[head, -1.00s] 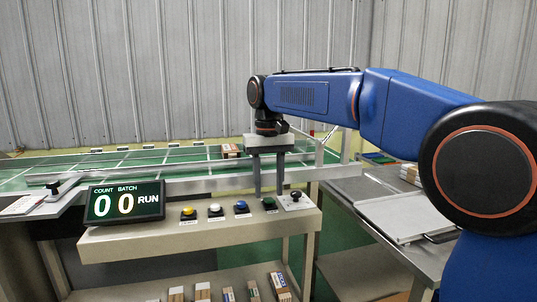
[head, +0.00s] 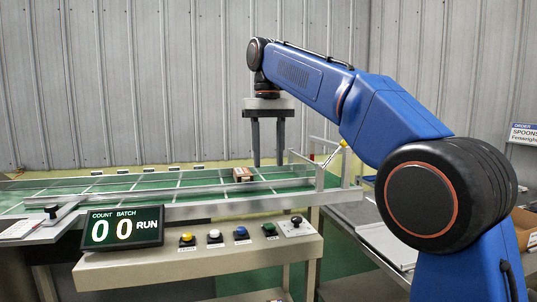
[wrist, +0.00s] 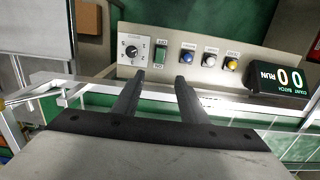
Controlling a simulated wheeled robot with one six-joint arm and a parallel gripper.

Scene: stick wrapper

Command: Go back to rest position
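My gripper (head: 268,165) points straight down above the right part of the green conveyor (head: 120,185), well clear of it. Its two dark fingers stand apart with nothing between them. In the wrist view my gripper (wrist: 160,77) also shows empty, with the control panel (wrist: 190,62) beyond the fingertips. My blue arm reaches in from the right, raised and bent.
A small brown pack (head: 243,174) lies on the conveyor below and left of my gripper. The display (head: 122,229) reads 00 RUN beside several buttons. A metal rail (head: 320,180) stands at the conveyor's right end. A grey table (head: 350,230) is at right. Air above the conveyor is free.

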